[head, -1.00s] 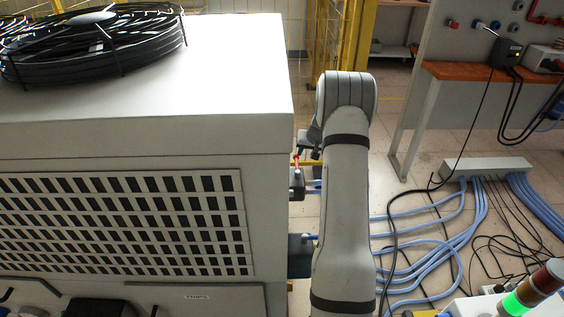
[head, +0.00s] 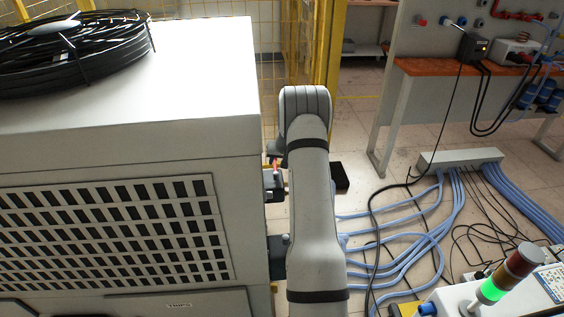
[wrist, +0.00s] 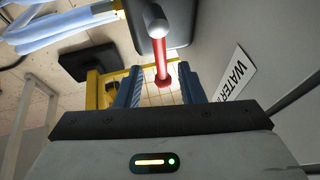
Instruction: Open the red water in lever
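The red lever (wrist: 162,62) shows in the wrist view, its shaft running down from a pale round pivot on a dark valve body (wrist: 182,20). My gripper (wrist: 156,78) has its two blue fingers apart, one on each side of the lever's lower end. Gaps show between the lever and both fingers. In the head view, the red lever (head: 275,165) is a small spot at the right side of the white cabinet (head: 180,135). My gripper is mostly hidden there behind my arm.
A label reading "WATER" (wrist: 237,74), partly cut off, is on the panel right of the lever. Blue hoses and black cables (head: 400,235) lie on the floor to the right. A yellow mesh fence (head: 275,50) stands behind. A signal tower (head: 510,275) is at the lower right.

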